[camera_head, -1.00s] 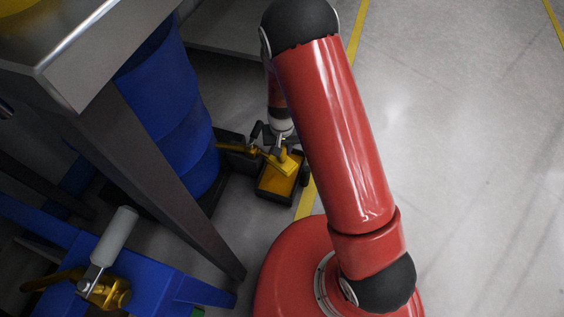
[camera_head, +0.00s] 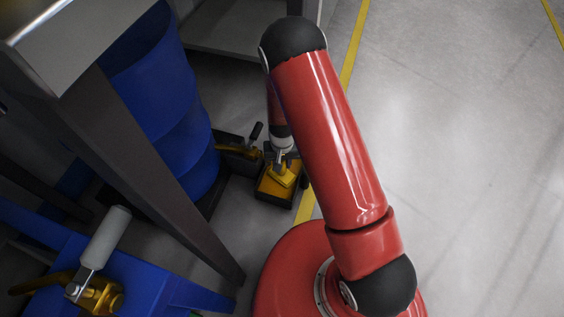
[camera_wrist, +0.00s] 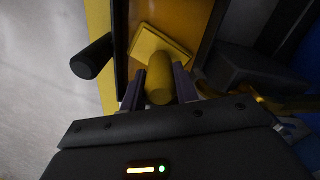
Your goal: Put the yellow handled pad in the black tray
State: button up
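The yellow handled pad (camera_head: 284,178) is a square plate with a round upright handle. In the wrist view the pad (camera_wrist: 150,44) lies beyond the fingers, with its handle between them. My gripper (camera_head: 283,163) appears shut on the handle; in the wrist view its dark fingers (camera_wrist: 158,88) flank the handle closely. The black tray (camera_head: 274,201) has a yellow-orange inside and stands on the floor; its dark wall (camera_wrist: 121,40) shows in the wrist view. The pad is within the tray's outline, low and nearly level. I cannot tell whether it touches the tray's bottom.
A blue drum (camera_head: 170,100) stands left of the tray. A dark box with a yellow lever (camera_head: 238,150) and a black-gripped handle sits just behind left. A metal table (camera_head: 60,40) and a blue frame (camera_head: 150,285) with a clamp fill the left. The floor (camera_head: 470,160) at right is clear.

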jog(key=o, duration=0.4)
jog(key=s+d+r+t+y+p, duration=0.1)
jog(key=s+d+r, duration=0.15)
jog(key=r, duration=1.45)
jog(key=s+d+r+t+p, duration=0.1)
jog(key=s+d+r+p, duration=0.15)
jog(key=r, duration=1.45)
jog(key=s+d+r+t, duration=0.1)
jog(key=s+d+r, duration=0.2)
jog(key=s+r, duration=0.1)
jog(key=s+d+r+t, duration=0.1)
jog(key=s+d+r, duration=0.1)
jog(key=s+r, duration=0.2)
jog(key=s+d+r+t+h, duration=0.1)
jog(key=s+d+r, duration=0.2)
jog(key=s, duration=0.4)
jog(key=shift+s+d+r+m+t+b, duration=0.1)
jog(key=shift+d+r+m+t+b, duration=0.25)
jog(key=shift+r, duration=0.2)
